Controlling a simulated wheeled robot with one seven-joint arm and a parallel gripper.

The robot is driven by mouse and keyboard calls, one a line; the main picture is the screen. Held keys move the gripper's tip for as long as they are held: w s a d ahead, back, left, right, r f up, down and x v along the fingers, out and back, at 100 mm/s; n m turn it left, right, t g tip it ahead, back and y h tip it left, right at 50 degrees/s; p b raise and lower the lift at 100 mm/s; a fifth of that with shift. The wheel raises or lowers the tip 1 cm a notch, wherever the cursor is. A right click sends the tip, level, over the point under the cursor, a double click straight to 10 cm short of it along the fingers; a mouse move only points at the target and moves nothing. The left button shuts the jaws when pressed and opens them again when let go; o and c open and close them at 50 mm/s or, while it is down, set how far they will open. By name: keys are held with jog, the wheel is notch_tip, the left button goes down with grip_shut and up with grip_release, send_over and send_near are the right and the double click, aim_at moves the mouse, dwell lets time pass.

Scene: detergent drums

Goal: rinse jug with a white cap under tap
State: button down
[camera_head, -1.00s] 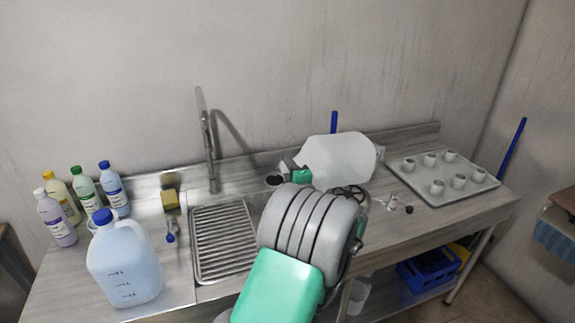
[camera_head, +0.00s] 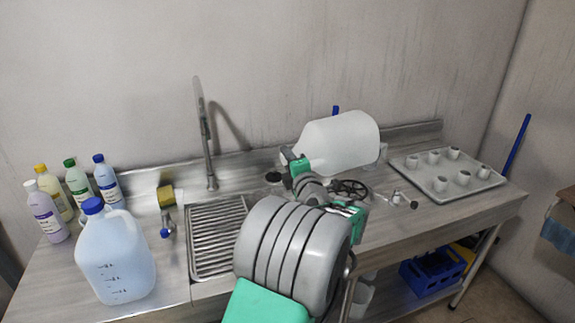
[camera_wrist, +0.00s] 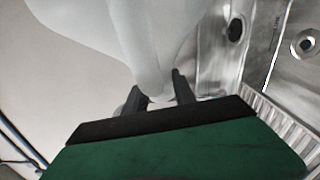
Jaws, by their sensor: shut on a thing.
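A large translucent white jug (camera_head: 342,143) lies tilted on its side above the back of the counter, right of the sink. It fills the upper left of the wrist view (camera_wrist: 115,35). My gripper (camera_head: 290,162) is shut on the jug at its left end; in the wrist view the two dark fingers (camera_wrist: 160,92) press against its pale surface. I cannot make out the white cap. The tall grey tap (camera_head: 206,135) stands behind the sink, left of the jug and apart from it. My arm hides part of the sink.
A ribbed drainer (camera_head: 216,235) lies in front of the tap. At left stand a blue-capped jug (camera_head: 115,260), several bottles (camera_head: 76,185) and a yellow sponge (camera_head: 166,195). A tray of white cups (camera_head: 447,184) is at right. Small metal fittings (camera_head: 397,197) lie before it.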

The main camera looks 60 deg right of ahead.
jog(key=shift+f+n+b, duration=0.15)
jog(key=shift+n+b, duration=2.85)
jog(key=shift+b, duration=5.75)
jog(key=n+b, duration=0.2)
jog(key=b, duration=0.3)
jog(key=shift+b, duration=0.4)
jog(key=shift+r+n+b, duration=0.2)
jog(key=shift+n+b, duration=0.1)
jog(key=shift+b, duration=0.2)
